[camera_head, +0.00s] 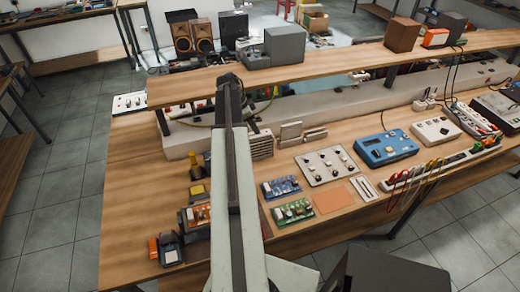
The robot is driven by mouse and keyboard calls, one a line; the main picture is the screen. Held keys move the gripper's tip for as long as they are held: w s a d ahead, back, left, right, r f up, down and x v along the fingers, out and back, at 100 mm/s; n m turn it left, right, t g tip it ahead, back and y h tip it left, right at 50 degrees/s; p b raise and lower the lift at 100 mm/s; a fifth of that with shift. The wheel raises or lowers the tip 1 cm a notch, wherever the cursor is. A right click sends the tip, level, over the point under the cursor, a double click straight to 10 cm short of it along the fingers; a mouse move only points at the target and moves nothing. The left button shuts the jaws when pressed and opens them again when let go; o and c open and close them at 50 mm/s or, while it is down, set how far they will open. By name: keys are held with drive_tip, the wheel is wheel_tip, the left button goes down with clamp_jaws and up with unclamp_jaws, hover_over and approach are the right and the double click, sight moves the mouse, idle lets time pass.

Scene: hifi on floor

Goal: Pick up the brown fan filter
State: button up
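My pale arm reaches up the middle of the picture over the workbench (130,200). Its dark far end overlaps the raised shelf, and I cannot make out gripper fingers there. No thing is clearly a brown fan filter. A slatted beige block (262,146) stands on the bench just right of my arm, partly hidden by it. A flat orange-brown square (333,197) lies on the bench further right, by the circuit boards. A plain brown box (402,34) stands on the raised shelf at the upper right. My arm touches none of these visibly.
A raised shelf (340,57) runs across the back of the bench. A blue meter (386,148), a panel with knobs (330,164), circuit boards (293,212) and cables crowd the right side. Bare bench shows at the left; tiled floor (50,200) lies beyond.

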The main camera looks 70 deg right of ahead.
sight(259, 136)
drive_tip(key=b+x, duration=0.5)
drive_tip(key=shift+s+a+f, duration=0.1)
drive_tip(key=shift+a+f, duration=0.05)
drive_tip(key=shift+a, duration=0.05)
drive_tip(key=shift+r, duration=0.2)
drive_tip(key=shift+f, duration=0.3)
clamp_jaws()
